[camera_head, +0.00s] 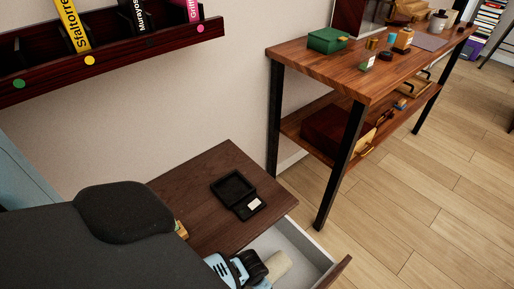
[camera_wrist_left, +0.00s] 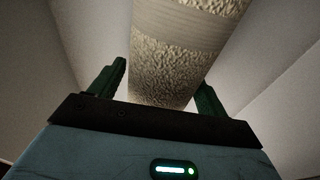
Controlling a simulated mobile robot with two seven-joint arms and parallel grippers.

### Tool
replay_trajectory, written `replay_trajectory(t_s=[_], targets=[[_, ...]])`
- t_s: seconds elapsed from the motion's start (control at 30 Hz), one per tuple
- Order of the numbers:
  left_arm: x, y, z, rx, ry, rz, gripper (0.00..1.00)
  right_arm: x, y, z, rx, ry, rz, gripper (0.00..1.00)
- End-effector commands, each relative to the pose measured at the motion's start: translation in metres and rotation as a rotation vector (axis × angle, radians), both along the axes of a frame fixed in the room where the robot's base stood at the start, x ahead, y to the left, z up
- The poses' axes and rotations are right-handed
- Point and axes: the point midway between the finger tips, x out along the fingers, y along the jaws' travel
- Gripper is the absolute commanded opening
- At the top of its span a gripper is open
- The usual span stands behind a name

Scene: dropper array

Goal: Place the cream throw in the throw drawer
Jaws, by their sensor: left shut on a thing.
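The cream throw (camera_head: 278,266) is a rolled, textured bundle at the open drawer (camera_head: 300,237), which is pale inside with a dark wood front. My left gripper (camera_head: 250,268) is shut on the throw, low at the drawer. In the left wrist view the roll (camera_wrist_left: 178,65) lies between the two fingers of my left gripper (camera_wrist_left: 160,88), with pale drawer walls on both sides. Whether the throw touches the drawer floor cannot be told. Part of the throw is hidden behind the gripper. My right gripper is not in view.
The dark cabinet top (camera_head: 205,165) above the drawer holds a small black tray (camera_head: 233,187). A dark grey padded shape (camera_head: 120,212) fills the lower left. A wooden shelf table (camera_head: 330,75) with several small items stands at the right. The floor (camera_head: 440,200) there is clear.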

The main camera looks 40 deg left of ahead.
Motion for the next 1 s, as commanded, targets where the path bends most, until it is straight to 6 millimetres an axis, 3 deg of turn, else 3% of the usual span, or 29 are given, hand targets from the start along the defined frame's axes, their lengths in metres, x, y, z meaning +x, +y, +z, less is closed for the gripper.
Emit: replay_trajectory(t_s=[0.1, 0.13, 0.3, 0.67, 0.77, 1.0], targets=[[0.000, 0.000, -0.004, 0.000, 0.000, 0.000, 0.47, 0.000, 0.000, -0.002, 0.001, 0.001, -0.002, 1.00], [0.000, 0.000, -0.004, 0.000, 0.001, 0.000, 0.78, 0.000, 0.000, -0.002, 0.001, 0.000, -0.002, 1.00], [0.000, 0.000, -0.003, 0.000, 0.000, 0.000, 0.99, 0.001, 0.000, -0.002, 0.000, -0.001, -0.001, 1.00], [0.000, 0.000, 0.002, 0.000, 0.000, 0.000, 0.99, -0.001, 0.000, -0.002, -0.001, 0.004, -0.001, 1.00], [-0.001, 0.000, 0.013, 0.000, -0.002, 0.000, 0.99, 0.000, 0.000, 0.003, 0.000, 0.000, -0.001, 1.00], [-0.005, 0.002, 0.061, 0.000, -0.005, 0.000, 0.99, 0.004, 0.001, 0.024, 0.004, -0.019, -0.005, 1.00]])
